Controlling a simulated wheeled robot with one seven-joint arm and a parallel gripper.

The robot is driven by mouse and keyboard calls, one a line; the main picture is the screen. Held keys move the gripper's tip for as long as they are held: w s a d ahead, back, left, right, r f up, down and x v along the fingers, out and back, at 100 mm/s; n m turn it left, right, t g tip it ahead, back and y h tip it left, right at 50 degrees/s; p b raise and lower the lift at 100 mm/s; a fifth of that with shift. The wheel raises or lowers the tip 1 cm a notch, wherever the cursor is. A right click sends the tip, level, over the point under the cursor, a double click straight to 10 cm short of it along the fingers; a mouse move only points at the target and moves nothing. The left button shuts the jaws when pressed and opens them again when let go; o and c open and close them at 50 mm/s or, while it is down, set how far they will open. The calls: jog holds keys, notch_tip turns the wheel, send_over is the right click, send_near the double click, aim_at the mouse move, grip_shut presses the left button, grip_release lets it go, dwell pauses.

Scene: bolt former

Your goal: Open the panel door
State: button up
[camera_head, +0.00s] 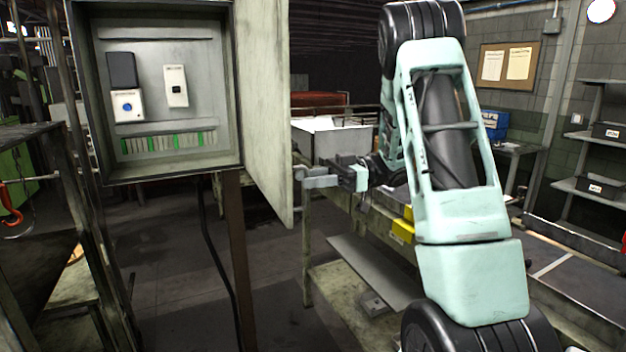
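The panel door (264,110) is a pale grey-green sheet hinged on the right side of the electrical cabinet (236,80). It stands swung open, and the cabinet's inside shows. Inside are a dark box (121,70), a white unit with a blue round spot (127,106), a small white switch unit (175,86) and a row of green and pale terminals (165,142). My gripper (300,173) is just right of the door's free edge, at its lower part. Its fingers point left toward the door. I cannot tell whether they touch it or how far apart they are.
A workbench (305,235) with a grey bin (335,138) and yellow boxes (402,230) stands behind and below my arm. A dark post (238,255) stands under the cabinet. A metal frame table (40,140) is at left. Shelves (590,140) line the right wall.

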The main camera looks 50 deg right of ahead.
jog(key=shift+s+f, duration=0.1)
jog(key=b+v, duration=0.2)
jog(key=v, duration=1.5)
jog(key=shift+s+d, duration=0.1)
jog(key=shift+d, duration=0.05)
